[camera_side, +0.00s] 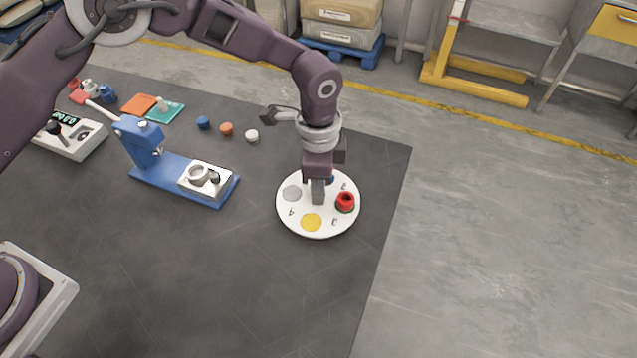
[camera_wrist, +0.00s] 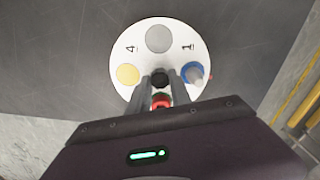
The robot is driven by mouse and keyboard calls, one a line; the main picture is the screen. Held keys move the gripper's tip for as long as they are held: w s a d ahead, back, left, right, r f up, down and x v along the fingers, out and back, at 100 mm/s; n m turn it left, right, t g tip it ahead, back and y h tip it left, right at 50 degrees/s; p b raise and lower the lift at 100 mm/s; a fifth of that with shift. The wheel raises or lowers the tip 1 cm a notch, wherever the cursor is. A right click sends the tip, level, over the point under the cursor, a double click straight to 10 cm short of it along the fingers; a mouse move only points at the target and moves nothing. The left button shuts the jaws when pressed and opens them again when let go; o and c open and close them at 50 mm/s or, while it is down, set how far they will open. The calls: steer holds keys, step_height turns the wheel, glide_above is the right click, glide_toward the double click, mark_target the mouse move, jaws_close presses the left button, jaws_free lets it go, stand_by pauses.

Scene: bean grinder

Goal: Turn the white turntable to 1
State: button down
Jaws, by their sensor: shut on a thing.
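The white turntable (camera_side: 333,209) lies flat on the dark mat and also fills the top middle of the wrist view (camera_wrist: 174,56). It carries a grey disc (camera_side: 292,193), a yellow disc (camera_side: 311,222), a red ring-shaped piece (camera_side: 345,201) and a blue piece (camera_wrist: 193,73). Numerals are printed between them; 4 and 1 read clearly in the wrist view. My gripper (camera_side: 318,198) points down at the turntable's middle. Its fingers (camera_wrist: 160,76) are shut on the dark centre knob (camera_wrist: 160,80). In the side view my fingers hide the knob and most of the blue piece.
A blue stand (camera_side: 150,160) with a white block (camera_side: 207,180) is to the left. Blue, orange and white small pieces (camera_side: 226,129) lie behind it. A white scale (camera_side: 75,142) stands far left. The mat in front is clear.

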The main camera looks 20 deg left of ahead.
steer(key=shift+m, duration=0.9)
steer(key=c, duration=1.2)
jaws_free()
steer(key=shift+o, duration=0.2)
steer(key=shift+r, duration=0.1)
step_height(320, 180, up, 7)
steer(key=shift+f, duration=0.1)
